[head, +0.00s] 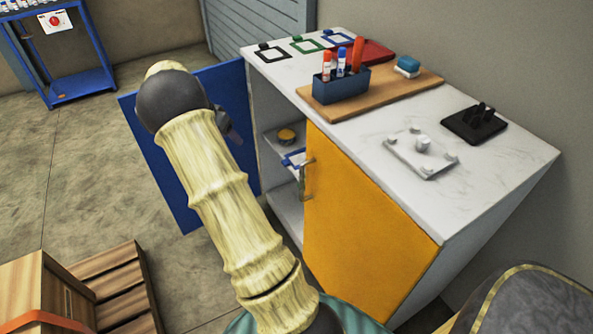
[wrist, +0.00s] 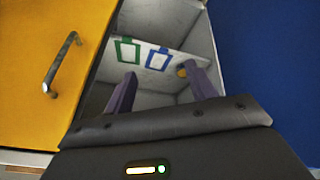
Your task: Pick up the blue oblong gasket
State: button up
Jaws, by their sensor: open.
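The blue gasket (wrist: 148,64), a rectangular frame with an open middle, lies on a pale shelf inside the cabinet in the wrist view. A green gasket (wrist: 119,52) of like shape lies just left of it. My gripper (wrist: 159,74) is open and empty, its two dark fingers spread apart toward the shelf. The blue gasket shows between and beyond the fingertips, apart from them. In the head view a piece of blue frame (head: 291,160) shows on the shelf, partly hidden by the yellow door. My arm hides most of the gripper there.
The yellow door (head: 358,204) with its metal handle (head: 308,180) and the blue door panel (head: 163,165) flank the cabinet opening. A small round yellow item (head: 287,136) sits on a shelf. The white countertop (head: 475,166) holds a board, marker holder and black, green and blue frames.

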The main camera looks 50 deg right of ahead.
jog(key=w+d+f+m+g+h+b, duration=0.1)
jog(key=w+d+f+m+b, duration=0.1)
jog(key=d+f+b, duration=0.3)
jog(key=w+d+f+m+g+h+b, duration=0.1)
jog(key=d+f+m+b, duration=0.3)
jog(key=f, duration=0.4)
jog(key=shift+w+d+h+b, duration=0.45)
jog(key=shift+w+h+b, duration=0.1)
jog(key=shift+h, duration=0.15)
jog(key=shift+f, duration=0.1)
jog(key=b, duration=0.4)
send_near(285, 162)
jog(key=d+f, duration=0.1)
jog(key=f, duration=0.1)
jog(key=shift+d+r, duration=0.1)
jog(key=shift+d, duration=0.3)
jog(key=b+x, duration=0.3)
jog(key=x, duration=0.2)
jog(key=shift+s+d, duration=0.1)
jog(key=shift+s, duration=0.1)
